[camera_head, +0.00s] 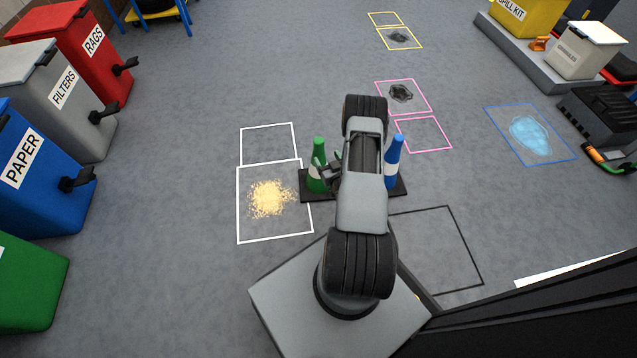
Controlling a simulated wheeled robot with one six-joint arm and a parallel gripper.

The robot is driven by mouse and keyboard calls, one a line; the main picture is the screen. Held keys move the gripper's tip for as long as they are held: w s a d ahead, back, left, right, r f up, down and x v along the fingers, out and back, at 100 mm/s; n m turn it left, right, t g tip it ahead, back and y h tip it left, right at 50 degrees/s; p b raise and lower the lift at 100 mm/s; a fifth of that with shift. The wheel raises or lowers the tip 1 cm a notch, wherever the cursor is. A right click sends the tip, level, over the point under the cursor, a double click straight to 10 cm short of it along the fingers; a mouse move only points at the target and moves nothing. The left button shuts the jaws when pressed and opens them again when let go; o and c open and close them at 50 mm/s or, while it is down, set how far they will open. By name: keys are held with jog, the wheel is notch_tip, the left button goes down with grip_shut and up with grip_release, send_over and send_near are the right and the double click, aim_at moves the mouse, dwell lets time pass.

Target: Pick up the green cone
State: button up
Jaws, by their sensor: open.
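The green cone (319,152) with a white band stands upright at the left end of a black tray (318,197) on the floor. My gripper (326,174) is at the cone's right side, low down by its band. The jaws are open, and parts of them overlap the cone in the picture; I cannot tell whether they touch it. A blue cone (394,151) with a white band stands at the right end of the same tray. My arm hides the middle of the tray.
A white-outlined square with yellow granules (270,198) lies left of the tray. Paper (33,160), filters (66,90) and rags (90,45) bins line the left side. A blue puddle (530,138) is at right. Grey floor between is mostly clear.

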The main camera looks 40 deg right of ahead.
aim_at(317, 141)
jog(key=shift+m+t, duration=0.3)
jog(key=w+b, duration=0.1)
jog(key=w, duration=0.1)
jog(key=w+d+f+b, duration=0.1)
jog(key=w, duration=0.1)
jog(key=w+d+f+b, duration=0.1)
jog(key=w, duration=0.1)
jog(key=shift+w+f, duration=0.25)
jog(key=shift+w, duration=0.05)
jog(key=b+x, duration=0.3)
jog(key=x, duration=0.1)
jog(key=shift+w+d+f, duration=0.1)
jog(key=shift+w+d, duration=0.05)
jog(key=shift+d, duration=0.05)
jog(key=shift+w+d, duration=0.1)
jog(key=shift+w, duration=0.35)
jog(key=shift+c, duration=0.2)
grip_shut()
